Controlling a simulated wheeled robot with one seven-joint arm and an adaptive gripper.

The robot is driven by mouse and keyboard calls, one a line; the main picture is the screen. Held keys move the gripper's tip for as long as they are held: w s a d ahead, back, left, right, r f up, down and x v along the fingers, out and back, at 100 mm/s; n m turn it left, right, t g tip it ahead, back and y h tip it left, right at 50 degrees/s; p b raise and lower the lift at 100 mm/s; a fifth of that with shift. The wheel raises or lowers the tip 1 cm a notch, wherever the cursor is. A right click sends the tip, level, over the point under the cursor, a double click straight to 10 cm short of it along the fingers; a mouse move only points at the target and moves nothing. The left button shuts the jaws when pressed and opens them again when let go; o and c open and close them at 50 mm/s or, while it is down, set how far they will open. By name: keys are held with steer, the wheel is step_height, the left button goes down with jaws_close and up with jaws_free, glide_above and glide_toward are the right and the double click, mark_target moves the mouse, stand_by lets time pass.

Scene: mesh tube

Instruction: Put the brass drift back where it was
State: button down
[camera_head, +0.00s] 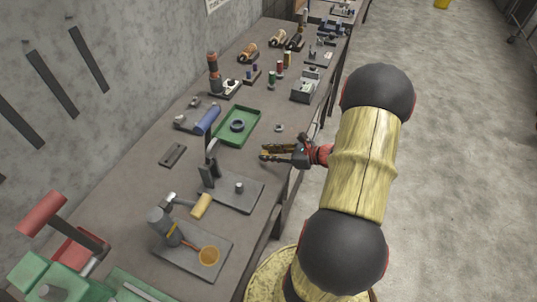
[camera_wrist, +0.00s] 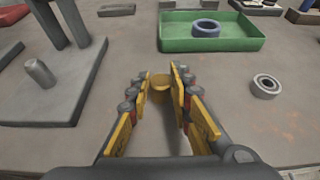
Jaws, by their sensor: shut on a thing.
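The brass drift (camera_wrist: 160,86) shows as a short brass-coloured round piece between my gripper's yellow-padded fingers in the wrist view. My gripper (camera_wrist: 161,100) is shut on it, and the fingers hide part of its sides. In the head view my gripper (camera_head: 272,153) is over the right edge of the long bench, with the drift hard to pick out between its fingers. Whether the drift touches the bench top is unclear. A grey plate (camera_wrist: 90,75) with an upright post and a short peg lies left of my gripper; it also shows in the head view (camera_head: 248,202).
A green tray (camera_wrist: 172,44) holding a blue-grey ring (camera_wrist: 207,27) lies beyond my gripper. A steel bearing ring (camera_wrist: 266,85) lies to its right. A mallet (camera_head: 200,206) and a grey base plate (camera_head: 190,262) are nearer. Bare bench surrounds my gripper.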

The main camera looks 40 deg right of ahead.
steer(key=shift+f, duration=0.1)
steer(key=c, duration=1.6)
jaws_free()
